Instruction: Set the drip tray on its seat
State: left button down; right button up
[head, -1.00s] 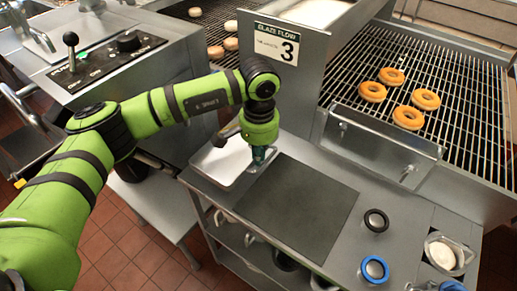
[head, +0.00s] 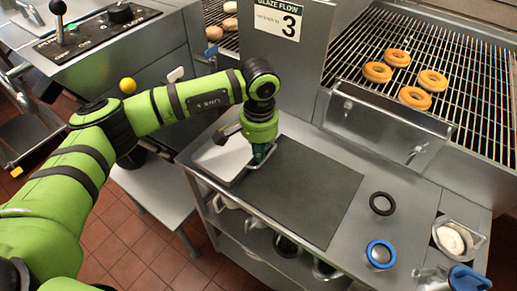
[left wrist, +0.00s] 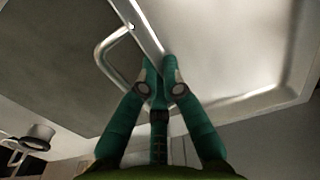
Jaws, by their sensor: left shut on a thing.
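The drip tray appears to be the shallow pale metal tray (head: 222,158) at the left end of the steel counter, beside a dark mat. My left gripper (head: 262,156) points down at the tray's right edge. In the left wrist view its green fingers (left wrist: 160,70) are shut on the tray's edge, close to a bent wire handle (left wrist: 112,48). The tray's pale floor (left wrist: 235,55) fills the right of that view. Whether the tray is lifted off the counter I cannot tell. I cannot tell which part is the seat. My right gripper is not in view.
The dark mat (head: 300,192) is bare. A black ring (head: 382,203), a blue ring (head: 380,254), a small square container (head: 458,238) and a blue-topped item (head: 468,278) are at the right. A wire conveyor with doughnuts (head: 414,98) stands behind a metal guard (head: 385,122).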

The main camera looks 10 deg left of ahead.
pick_arm(q)
jog(key=shift+f+b, duration=0.35)
jog(key=shift+b, duration=0.2)
dwell(0.5)
jog(key=c, duration=1.3)
grip_release()
notch_tip(320, 180, up, 12)
jog(key=shift+r, duration=0.1)
